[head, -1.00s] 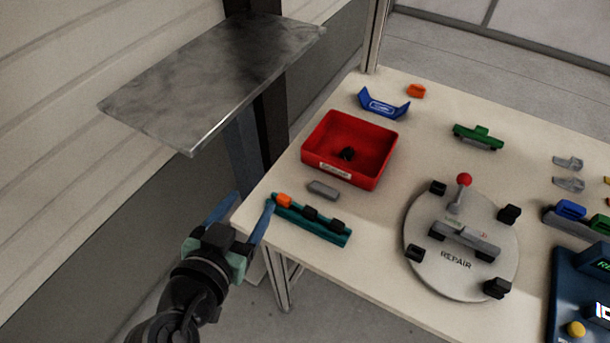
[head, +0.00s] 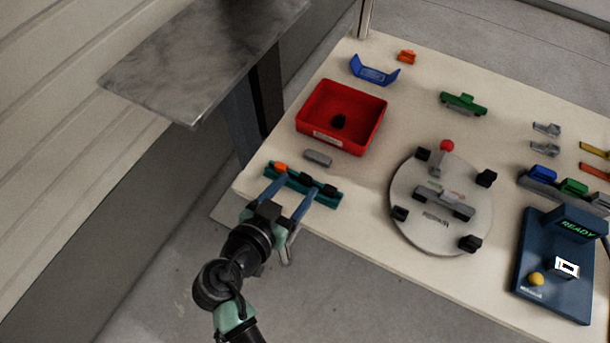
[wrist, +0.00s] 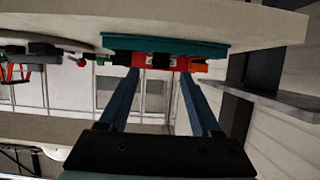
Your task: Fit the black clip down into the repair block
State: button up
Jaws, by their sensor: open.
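The teal rack (head: 322,201) lies near the table's front-left edge. It carries an orange clip (head: 280,168) and two black clips, one in the middle (head: 305,179) and one at the right end (head: 330,190). Another black piece (head: 340,121) lies in the red bin. The grey repair block (head: 445,203) sits on a round plate marked REPAIR, to the right. My gripper (head: 291,192) is open and empty at the front side of the rack, its fingers pointing toward it. In the wrist view, the teal rack (wrist: 165,45) shows above and beyond my open fingers (wrist: 158,75).
The red bin (head: 313,130) and a loose grey piece (head: 318,158) are behind the rack. The round plate (head: 415,230) has several black posts and a red-knobbed lever (head: 446,147). A blue READY station (head: 540,280) stands at right. A metal shelf (head: 200,60) juts out at upper left.

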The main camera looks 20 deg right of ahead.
aim_at(305, 178)
jog(key=x, duration=0.5)
grip_shut()
